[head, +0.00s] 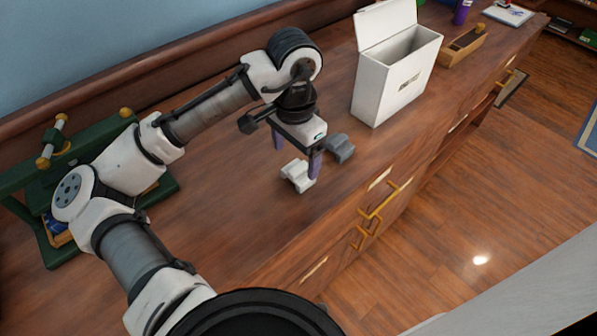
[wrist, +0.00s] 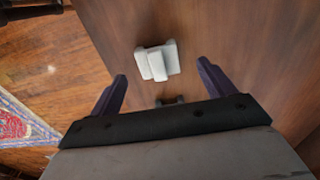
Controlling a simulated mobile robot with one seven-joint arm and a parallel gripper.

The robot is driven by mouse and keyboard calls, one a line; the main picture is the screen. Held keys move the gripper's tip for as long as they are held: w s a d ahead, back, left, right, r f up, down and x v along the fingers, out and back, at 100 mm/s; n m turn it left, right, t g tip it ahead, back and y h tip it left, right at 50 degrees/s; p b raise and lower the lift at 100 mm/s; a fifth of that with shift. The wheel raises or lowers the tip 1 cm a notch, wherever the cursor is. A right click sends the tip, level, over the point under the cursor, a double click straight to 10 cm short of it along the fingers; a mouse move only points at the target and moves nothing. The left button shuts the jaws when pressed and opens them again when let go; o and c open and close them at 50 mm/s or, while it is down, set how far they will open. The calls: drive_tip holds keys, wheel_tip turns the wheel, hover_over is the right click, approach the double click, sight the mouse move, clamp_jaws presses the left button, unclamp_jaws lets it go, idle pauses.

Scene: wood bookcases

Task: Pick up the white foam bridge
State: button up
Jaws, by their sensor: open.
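The white foam bridge (head: 298,177) is a small pale block with a raised middle, lying on the brown wooden counter top. In the wrist view, the white foam bridge (wrist: 157,61) lies just beyond the fingertips, roughly centred between them. My gripper (head: 297,154) is open and empty, pointing down over the counter close to the bridge. In the wrist view, my gripper (wrist: 162,70) shows its two purple fingers wide apart. Neither finger visibly touches the bridge; the exact height gap is hard to tell.
A similar grey block (head: 340,149) lies close to the right of my gripper. A white open-lidded box (head: 390,85) stands behind it, with a wooden tray (head: 463,46) farther back. A green frame (head: 62,170) stands at left. The counter's front edge is near the bridge.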

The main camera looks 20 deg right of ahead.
sight(298, 168)
drive_tip(key=f, duration=0.5)
drive_tip(key=shift+s+d, duration=0.15)
drive_tip(key=shift+d, duration=0.15)
drive_tip(key=c, duration=1.1)
drive_tip(key=shift+o, duration=0.2)
drive_tip(key=shift+r, duration=0.15)
